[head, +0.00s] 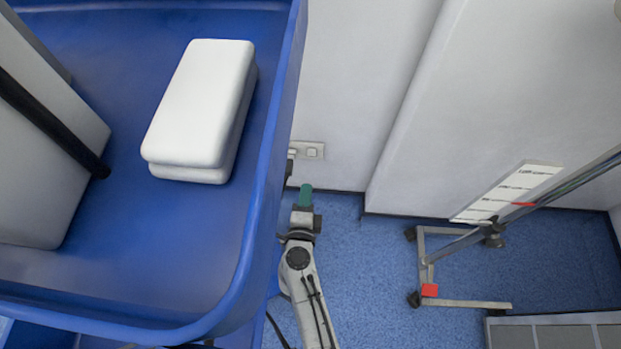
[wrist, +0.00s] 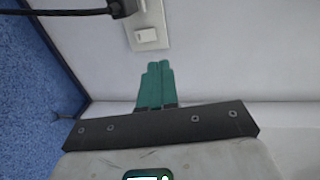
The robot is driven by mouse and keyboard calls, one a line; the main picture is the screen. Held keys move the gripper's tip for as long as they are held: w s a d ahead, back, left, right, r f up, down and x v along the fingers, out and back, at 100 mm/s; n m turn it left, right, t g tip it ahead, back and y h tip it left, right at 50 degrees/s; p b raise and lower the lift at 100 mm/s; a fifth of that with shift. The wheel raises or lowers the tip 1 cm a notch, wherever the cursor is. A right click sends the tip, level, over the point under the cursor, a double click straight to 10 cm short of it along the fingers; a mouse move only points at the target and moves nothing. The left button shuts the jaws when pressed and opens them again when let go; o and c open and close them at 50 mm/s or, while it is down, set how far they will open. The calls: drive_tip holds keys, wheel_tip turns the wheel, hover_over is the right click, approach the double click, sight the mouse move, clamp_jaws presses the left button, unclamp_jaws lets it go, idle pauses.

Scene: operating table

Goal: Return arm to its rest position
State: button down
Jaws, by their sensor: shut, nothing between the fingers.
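My arm (head: 306,285) reaches up from the bottom of the head view, to the right of the blue tray's edge. My gripper (head: 306,188) has green fingers and is at the arm's far end, over the blue floor near the wall. In the wrist view, my gripper's green fingers (wrist: 158,68) lie side by side, shut with nothing between them. They point toward the white wall, just below a wall switch in that picture.
A blue tray (head: 262,215) with a white block (head: 203,105) fills the left. A wall socket (head: 308,150) is beyond my gripper. A wheeled stand (head: 465,303) with a chart (head: 508,190) is at the right. Blue floor (head: 375,275) between arm and stand is clear.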

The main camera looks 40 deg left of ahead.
drive_tip(key=w+d+r+n+g+y, duration=0.1)
drive_tip(key=d+r+n+g+y, duration=0.15)
drive_tip(key=d+n, duration=0.4)
drive_tip(key=w+d+r+n+g+y, duration=0.1)
drive_tip(key=d+r+n+g+y, duration=0.15)
drive_tip(key=d+n, duration=0.4)
drive_tip(key=s+d+f+n+g+h, duration=0.1)
drive_tip(key=s+d+g+h, duration=0.2)
drive_tip(key=d, duration=0.7)
drive_tip(key=s+d+f+h, duration=0.1)
drive_tip(key=s+d+h, duration=0.3)
drive_tip(key=d, duration=0.6)
drive_tip(key=s+d+r+m+g+h, duration=0.1)
drive_tip(key=s+d+r+g+h, duration=0.15)
drive_tip(key=s+d, duration=0.45)
drive_tip(key=s+d+r+m+g+h, duration=0.1)
drive_tip(key=s+d+g+h, duration=0.1)
drive_tip(key=s+d+h, duration=0.45)
wheel_tip(320, 180, up, 24)
drive_tip(key=d+y+p, duration=0.2)
drive_tip(key=p, duration=2.2)
drive_tip(key=shift+d+r+m+y, duration=0.15)
drive_tip(key=shift+d+m+y, duration=0.05)
drive_tip(key=shift+m+y, duration=0.1)
